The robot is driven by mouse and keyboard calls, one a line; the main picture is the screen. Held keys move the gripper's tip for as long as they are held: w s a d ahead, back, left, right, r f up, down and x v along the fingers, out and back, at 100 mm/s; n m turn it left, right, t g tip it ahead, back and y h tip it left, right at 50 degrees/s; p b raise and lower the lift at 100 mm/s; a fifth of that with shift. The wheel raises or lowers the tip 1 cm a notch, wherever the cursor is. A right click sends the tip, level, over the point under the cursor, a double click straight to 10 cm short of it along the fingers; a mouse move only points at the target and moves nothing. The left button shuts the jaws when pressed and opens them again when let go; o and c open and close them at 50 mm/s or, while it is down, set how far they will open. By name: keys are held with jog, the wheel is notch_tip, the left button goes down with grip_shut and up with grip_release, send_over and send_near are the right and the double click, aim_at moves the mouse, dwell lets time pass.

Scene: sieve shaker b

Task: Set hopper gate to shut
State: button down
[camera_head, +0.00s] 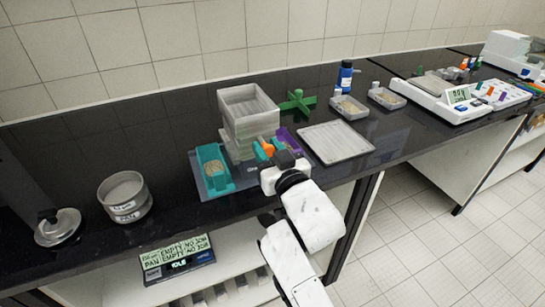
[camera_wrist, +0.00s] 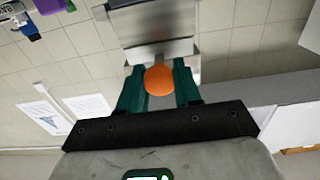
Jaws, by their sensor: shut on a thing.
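The hopper (camera_head: 246,108) is a pale grey, open-topped box standing on the dark bench in the head view. An orange knob (camera_head: 267,149) shows low at its front right, beside my gripper (camera_head: 270,155). In the wrist view the orange knob (camera_wrist: 160,80) sits between the two green fingers of my gripper (camera_wrist: 160,88), which are shut on it. Behind the knob is a grey metal piece (camera_wrist: 160,50) of the hopper. My gripper hides much of the gate in the head view, so I cannot tell its exact position.
A teal tray (camera_head: 213,170) and a purple tray (camera_head: 286,140) flank the hopper's foot. A display (camera_head: 178,258) hangs below the bench edge.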

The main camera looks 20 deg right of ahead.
jog(key=shift+w, duration=0.1)
jog(key=c, duration=0.8)
grip_release()
jog(key=shift+w, duration=0.1)
jog(key=shift+c, duration=0.2)
jog(key=s+b, duration=0.1)
jog(key=s, duration=1)
jog(key=shift+w, duration=0.1)
jog(key=s+d+f+g+h, duration=0.1)
jog(key=s+d+f+g, duration=0.3)
jog(key=f, duration=0.6)
jog(key=s+d+f+g, duration=0.2)
jog(key=s+f+g, duration=0.35)
jog(key=f, duration=0.35)
jog(key=s+d+f+g, duration=0.1)
jog(key=s+f+g, duration=0.2)
jog(key=s, duration=0.6)
jog(key=s+f+g, duration=0.4)
jog(key=s+f, duration=0.3)
jog(key=s, duration=0.2)
jog(key=shift+s+d+y, duration=0.15)
jog(key=shift+d+y, duration=0.2)
jog(key=shift+y, duration=0.05)
